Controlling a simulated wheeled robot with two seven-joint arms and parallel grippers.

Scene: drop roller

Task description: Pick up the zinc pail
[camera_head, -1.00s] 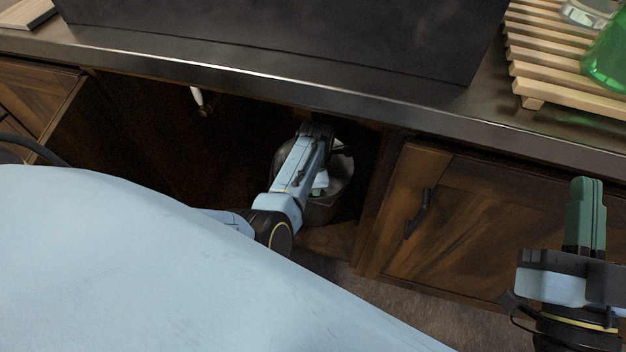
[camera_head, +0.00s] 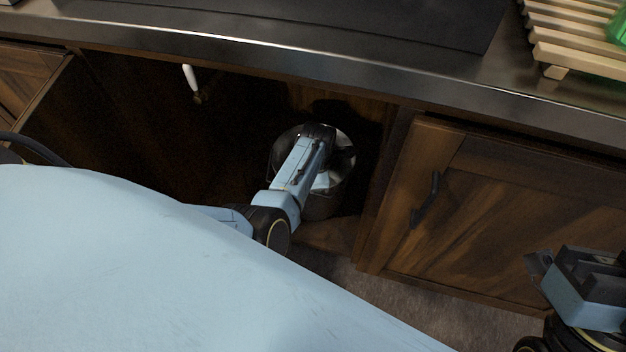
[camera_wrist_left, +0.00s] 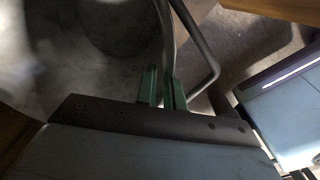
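The zinc pail (camera_head: 322,206) is a grey metal bucket in the dark open cabinet under the counter. It looks upright; whether its base touches the cabinet floor is unclear. My left gripper (camera_wrist_left: 162,88) reaches down over it, its green fingers close together on either side of the pail's wall at the rim. In the left wrist view the pail's inside (camera_wrist_left: 75,70) fills the left, and a grey bar, seemingly its handle, bends at the right of the fingers. In the head view my left wrist hides part of the pail. My right gripper (camera_head: 580,272) is at the lower right; its fingers cannot be made out.
The counter edge (camera_head: 330,70) runs above the opening. A closed wooden door (camera_head: 490,215) with a dark handle is right of the pail, and the cabinet's side post stands close to it. A white-handled object (camera_head: 190,78) hangs at the upper left. A wooden rack (camera_head: 570,45) is on the counter.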

